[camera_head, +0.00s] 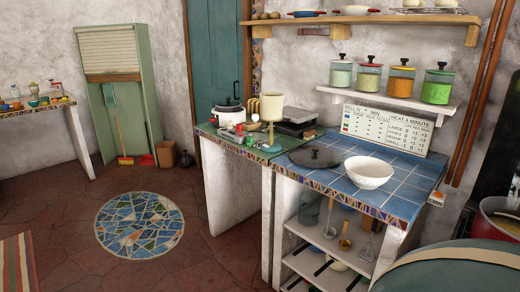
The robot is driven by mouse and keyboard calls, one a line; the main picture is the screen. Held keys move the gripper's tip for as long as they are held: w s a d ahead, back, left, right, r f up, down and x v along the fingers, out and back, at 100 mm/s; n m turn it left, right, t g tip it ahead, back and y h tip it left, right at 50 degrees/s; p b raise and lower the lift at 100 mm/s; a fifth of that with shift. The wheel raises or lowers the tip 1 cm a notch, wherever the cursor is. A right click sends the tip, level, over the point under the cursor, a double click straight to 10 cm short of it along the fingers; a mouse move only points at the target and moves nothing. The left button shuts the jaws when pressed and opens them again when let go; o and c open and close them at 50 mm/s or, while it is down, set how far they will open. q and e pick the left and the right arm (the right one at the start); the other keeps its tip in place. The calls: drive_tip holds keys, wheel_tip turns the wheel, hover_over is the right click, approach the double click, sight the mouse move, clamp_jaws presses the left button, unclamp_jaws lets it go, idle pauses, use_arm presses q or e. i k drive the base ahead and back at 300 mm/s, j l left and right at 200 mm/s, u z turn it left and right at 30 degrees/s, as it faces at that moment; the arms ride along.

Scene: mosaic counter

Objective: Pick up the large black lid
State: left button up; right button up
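The large black lid (315,156) lies flat on the blue tiled counter (398,192), near its left edge, with a small knob on top. A white bowl (369,173) stands just to its right, very close to the lid's right edge; I cannot tell whether they touch. Neither of my grippers shows in the head view.
A green tiled counter (262,156) adjoins on the left, holding a lamp-like cream object (271,106), a pot (229,113) and small items. A sign (386,128) leans at the back. Jars (400,79) stand on a shelf above. The floor (190,250) at left is open.

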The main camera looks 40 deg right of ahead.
sight(317, 157)
drive_tip(key=i+z, duration=0.3)
drive_tip(key=i, duration=0.15)
drive_tip(key=i+j+z, duration=0.1)
drive_tip(key=i+z, duration=0.2)
drive_tip(key=i+j+z, duration=0.25)
drive_tip(key=i, duration=0.3)
